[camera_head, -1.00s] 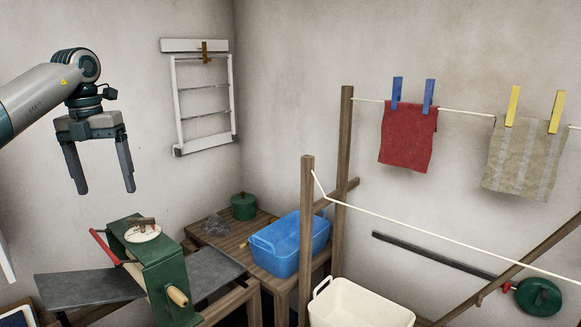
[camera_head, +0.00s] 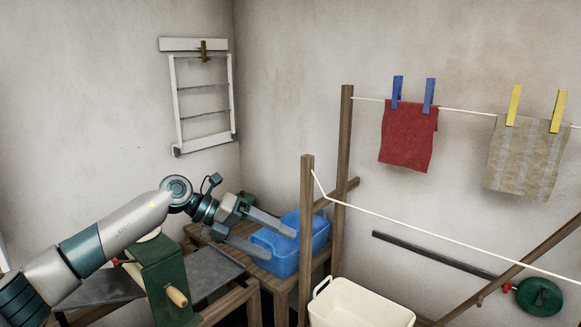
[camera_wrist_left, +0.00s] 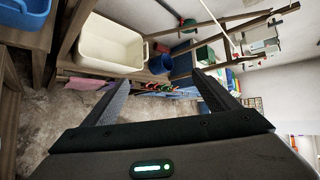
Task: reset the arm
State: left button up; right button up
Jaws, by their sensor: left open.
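My left gripper (camera_head: 280,242) is open, with nothing between its fingers. In the head view its arm comes in from the lower left and passes in front of the green mangle (camera_head: 165,270). The fingers point right, in front of the blue tub (camera_head: 312,240) as seen from the head. I cannot tell whether they touch it. In the left wrist view the two dark fingers (camera_wrist_left: 168,90) are spread apart, with the cream tub (camera_wrist_left: 105,40) beyond them at the upper left. My right gripper is not in view.
Wooden posts (camera_head: 307,230) carry a clothesline with a pegged red cloth (camera_head: 408,137) and a striped cloth (camera_head: 522,160). A white rack (camera_head: 204,100) hangs on the wall. The cream tub (camera_head: 360,305) stands low in front.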

pick_arm(q)
jog(key=s+d+r+n+t+h, duration=0.2)
jog(key=s+d+n+t+h, duration=0.35)
jog(key=d+n+h, duration=0.3)
jog(key=a+f+n+t+y, duration=0.95)
jog(key=n+t+y, duration=0.3)
jog(key=n, duration=0.55)
jog(key=s+a+f+n+g+y, duration=0.25)
jog(key=s+a+f+n, duration=0.2)
jog(key=f, duration=0.25)
jog(key=s+a+f+n+g+y, duration=0.1)
jog(key=s+a+f+n+y, duration=0.2)
jog(key=a+f, duration=0.3)
jog(key=s+a+f+n+g+y, duration=0.15)
jog(key=s+f+g, duration=0.35)
jog(key=s, duration=0.6)
jog(key=s+a+f+n+g, duration=0.1)
jog(key=s+a+f+g, duration=0.2)
jog(key=s+f, duration=0.55)
jog(key=s+a+f+n+g, duration=0.15)
jog(key=s+f+g, duration=0.25)
jog(key=s, duration=1)
notch_tip(320, 180, down, 27)
jog(key=g, duration=0.1)
jog(key=s+a+f+g, duration=0.1)
jog(key=s+a+f, duration=0.2)
jog(key=s+f, duration=1.5)
jog(key=shift+s+a+f+m+y, duration=0.2)
jog(key=shift+s+f+m+y, duration=0.05)
jog(key=shift+s+m+y, duration=0.1)
